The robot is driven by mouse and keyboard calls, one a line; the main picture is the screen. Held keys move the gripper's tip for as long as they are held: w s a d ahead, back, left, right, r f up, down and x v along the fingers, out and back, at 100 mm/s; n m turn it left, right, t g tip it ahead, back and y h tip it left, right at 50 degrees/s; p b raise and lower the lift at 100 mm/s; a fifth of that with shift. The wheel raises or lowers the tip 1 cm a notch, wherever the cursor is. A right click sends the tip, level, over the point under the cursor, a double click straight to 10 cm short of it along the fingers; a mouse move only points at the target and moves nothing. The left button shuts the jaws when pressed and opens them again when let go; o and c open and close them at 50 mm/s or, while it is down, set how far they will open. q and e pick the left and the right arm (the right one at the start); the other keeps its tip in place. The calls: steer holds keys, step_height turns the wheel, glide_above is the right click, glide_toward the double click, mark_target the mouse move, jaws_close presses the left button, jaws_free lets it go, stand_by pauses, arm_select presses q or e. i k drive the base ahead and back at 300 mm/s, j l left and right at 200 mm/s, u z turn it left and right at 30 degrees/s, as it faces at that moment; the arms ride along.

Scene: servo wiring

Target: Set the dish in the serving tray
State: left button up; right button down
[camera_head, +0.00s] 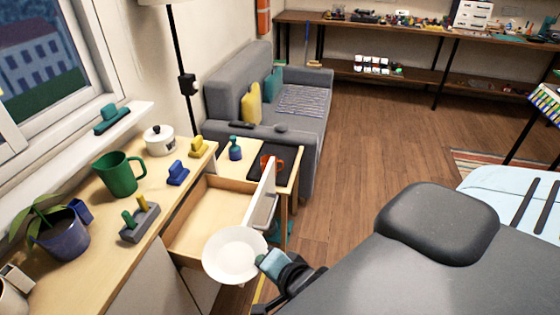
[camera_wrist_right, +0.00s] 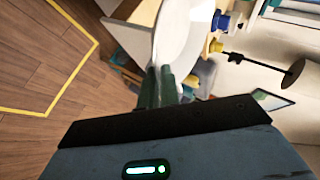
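A white round dish (camera_head: 235,254) is in the air in front of the open drawer in the head view. My right gripper (camera_head: 270,262) is at the dish's right edge. In the right wrist view the gripper's dark fingers (camera_wrist_right: 158,86) meet the rim of the white dish (camera_wrist_right: 182,35) and appear shut on it. A dark tray (camera_head: 289,160), which looks like the serving tray, lies on a small low table beyond the drawer; the drawer front hides part of it. An orange mug (camera_head: 267,164) stands on or at the tray. My left gripper is not in view.
The open wooden drawer (camera_head: 208,218) juts out between the dish and the low table. A blue bottle (camera_head: 235,150) stands left of the tray. A grey sofa (camera_head: 300,122) stands behind.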

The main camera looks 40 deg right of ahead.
mark_target(278, 156)
steer(key=l+u, duration=0.15)
steer(key=l, duration=1.45)
steer(key=i+l+u, duration=0.1)
steer(key=l, duration=0.45)
steer(key=i+l, duration=0.15)
steer(key=l, duration=0.35)
steer(key=i+l+u, duration=0.15)
steer(key=l, duration=0.4)
steer(key=i+l, duration=0.1)
steer(key=l, duration=0.3)
steer(key=l+u, duration=0.1)
steer(key=l, duration=0.3)
steer(key=i+l, duration=0.25)
steer(key=l, duration=0.15)
steer(key=i+l+u, duration=0.1)
steer(key=i+l, duration=0.45)
steer(key=l, duration=0.2)
steer(key=u, duration=0.05)
